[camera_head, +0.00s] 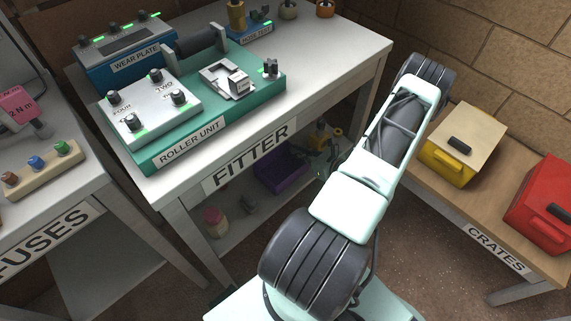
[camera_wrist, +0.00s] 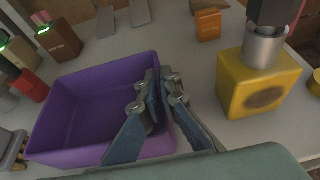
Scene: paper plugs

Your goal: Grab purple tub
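The purple tub (camera_head: 281,174) is an open, empty box on the lower shelf under the FITTER table. In the wrist view the tub (camera_wrist: 85,95) fills the left and middle. My gripper (camera_wrist: 161,74) reaches the tub's right wall, with one blue-padded finger inside and the other outside. The fingers are close together, shut on that wall near its rim. In the head view my arm hides part of the shelf, and the gripper is small and dark beside the tub's right side.
In the wrist view, a yellow block with a metal cylinder (camera_wrist: 261,85) stands right of my gripper, and a small orange container (camera_wrist: 208,24) behind. Brown and red items (camera_wrist: 58,40) crowd the tub's left. The FITTER tabletop (camera_head: 330,75) and its front edge lie above the shelf.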

